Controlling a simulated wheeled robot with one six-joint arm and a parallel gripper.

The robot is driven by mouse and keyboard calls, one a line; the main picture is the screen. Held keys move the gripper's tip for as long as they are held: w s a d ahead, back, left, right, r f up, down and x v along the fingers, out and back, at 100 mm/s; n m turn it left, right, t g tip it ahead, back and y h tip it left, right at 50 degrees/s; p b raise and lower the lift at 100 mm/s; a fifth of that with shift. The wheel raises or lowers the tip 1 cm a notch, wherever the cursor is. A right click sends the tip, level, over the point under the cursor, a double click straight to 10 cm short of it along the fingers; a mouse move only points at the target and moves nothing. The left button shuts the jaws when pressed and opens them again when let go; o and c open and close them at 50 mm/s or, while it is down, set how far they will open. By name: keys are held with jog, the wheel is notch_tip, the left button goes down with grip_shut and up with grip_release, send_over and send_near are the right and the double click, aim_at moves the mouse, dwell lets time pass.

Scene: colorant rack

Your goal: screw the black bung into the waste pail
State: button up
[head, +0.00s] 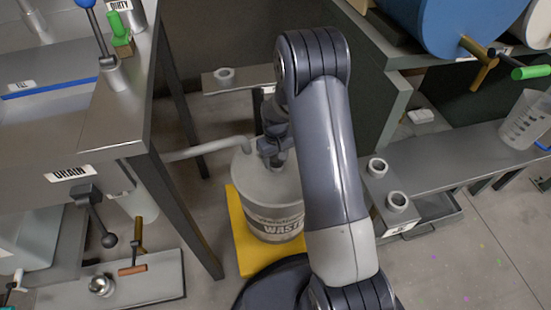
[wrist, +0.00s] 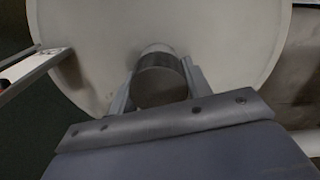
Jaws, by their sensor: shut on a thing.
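The waste pail (head: 262,185) is a pale grey drum with a WASTE label, standing upright on a yellow mat. My gripper (head: 272,150) is over the top of the pail, pointing down. In the wrist view my gripper (wrist: 158,85) has one finger on each side of a round, dull, dark-topped piece, which looks like the bung (wrist: 160,88). A lighter curved rim shows just behind it, above the pale pail top (wrist: 225,45). The fingers hide its sides, and I cannot tell how deep it sits or whether its thread is engaged.
A pale pipe (head: 205,149) runs from the left to the pail's upper side. A bench with a DRAIN label (head: 69,173) stands left, its leg close by. A low stand with two ring sockets (head: 377,168) is at right. A shelf with another ring (head: 224,76) is behind.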

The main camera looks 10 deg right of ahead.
jog(key=m, duration=0.5)
jog(key=shift+d+m, duration=0.1)
jog(key=shift+m, duration=0.2)
jog(key=m, duration=0.6)
jog(key=shift+d, duration=0.1)
jog(key=o, duration=0.9)
jog(key=shift+o, duration=0.2)
jog(key=n, duration=0.6)
jog(key=shift+n, duration=0.3)
jog(key=n, duration=0.6)
jog(key=shift+a+n, duration=0.25)
jog(key=shift+n, duration=0.15)
